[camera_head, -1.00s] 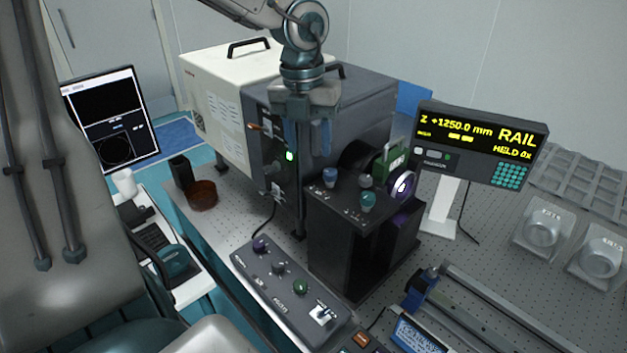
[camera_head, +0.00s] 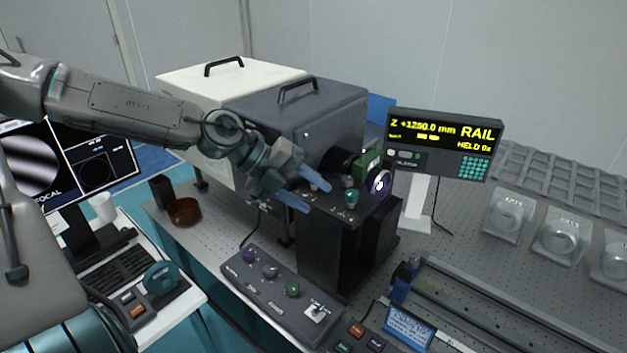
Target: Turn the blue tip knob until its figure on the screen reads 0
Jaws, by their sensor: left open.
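My left gripper (camera_head: 318,198) is open, its two blue fingers apart over the left part of the black mount's top (camera_head: 327,210). The blue tip knob is not clearly visible; the fingers cover the place where it stood on the mount. I cannot tell whether they touch it. A teal knob (camera_head: 351,198) stands on the mount right of the fingers. The screen (camera_head: 97,168) at the left shows grey fringes and a dark circle panel; my arm covers part of it and I cannot read a knob figure there. My right gripper is not in view.
A green-framed optic (camera_head: 369,163) stands close behind the mount. A control box with several knobs (camera_head: 274,284) lies in front. A rail readout (camera_head: 444,143) shows Z +1250.0 mm. A brown dish (camera_head: 185,212) sits at the left table edge. Grey and white housings stand behind.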

